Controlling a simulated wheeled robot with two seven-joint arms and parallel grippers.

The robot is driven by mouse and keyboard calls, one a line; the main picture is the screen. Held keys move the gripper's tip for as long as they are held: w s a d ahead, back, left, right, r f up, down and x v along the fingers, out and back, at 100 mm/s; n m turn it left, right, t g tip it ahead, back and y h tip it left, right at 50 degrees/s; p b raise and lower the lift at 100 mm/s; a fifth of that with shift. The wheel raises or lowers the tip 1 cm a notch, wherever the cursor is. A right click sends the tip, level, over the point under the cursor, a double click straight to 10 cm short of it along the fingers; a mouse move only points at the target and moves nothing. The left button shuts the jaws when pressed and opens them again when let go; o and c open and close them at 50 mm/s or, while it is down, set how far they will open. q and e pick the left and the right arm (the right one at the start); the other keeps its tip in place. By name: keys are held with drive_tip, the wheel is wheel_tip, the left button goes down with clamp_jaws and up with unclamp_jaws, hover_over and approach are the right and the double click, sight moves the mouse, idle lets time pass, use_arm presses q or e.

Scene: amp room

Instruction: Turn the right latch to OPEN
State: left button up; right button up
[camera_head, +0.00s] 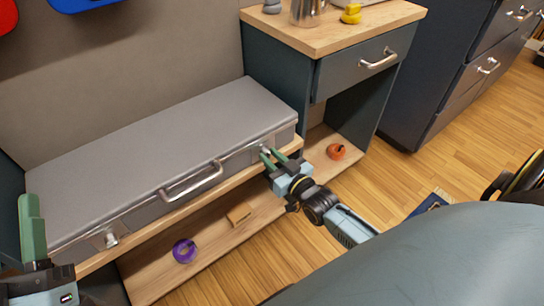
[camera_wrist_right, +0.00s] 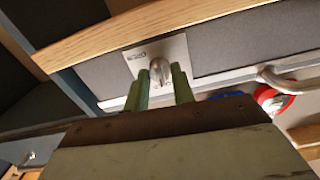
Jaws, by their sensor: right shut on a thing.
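A long grey case (camera_head: 170,140) lies on a wooden-edged shelf, with a metal handle (camera_head: 192,182) on its front. The right latch (camera_head: 264,150) is a small metal knob on a plate near the case's right end; the latch also shows in the right wrist view (camera_wrist_right: 158,68). My right gripper (camera_head: 272,158) is at this latch, its green fingers on either side of the knob and shut on it. The left latch (camera_head: 111,239) is near the case's left end. My left gripper (camera_head: 32,225) is at the lower left; its finger opening is unclear.
A purple ring-like item (camera_head: 184,250), a small wooden block (camera_head: 239,214) and an orange item (camera_head: 336,151) lie on the lower shelf. A drawer (camera_head: 352,66) with a metal handle is at the upper right. Open wooden floor is at the right.

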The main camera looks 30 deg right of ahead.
drive_tip(key=shift+m, duration=0.3)
drive_tip(key=shift+r+m+p, duration=0.1)
drive_tip(key=shift+m+p, duration=0.9)
drive_tip(key=shift+m, duration=0.1)
drive_tip(key=m+p, duration=0.1)
drive_tip(key=m, duration=0.3)
drive_tip(key=shift+m, duration=0.3)
drive_tip(key=shift+m+p, duration=0.3)
drive_tip(key=shift+m, duration=0.1)
drive_tip(key=m, duration=0.2)
drive_tip(key=shift+m, duration=0.4)
drive_tip(key=m, duration=0.2)
drive_tip(key=shift+f+m, duration=0.2)
drive_tip(key=shift+m, duration=1.1)
use_arm(q)
wheel_tip(320, 180, down, 12)
drive_tip(key=w+a+g+y, duration=0.1)
drive_tip(key=g+y, duration=0.2)
drive_tip(key=g, duration=0.5)
drive_tip(key=shift+a+r+b, duration=0.15)
drive_tip(key=shift+a+b, duration=0.15)
drive_tip(key=shift+a, duration=0.1)
use_arm(e)
drive_tip(key=shift+m, duration=0.8)
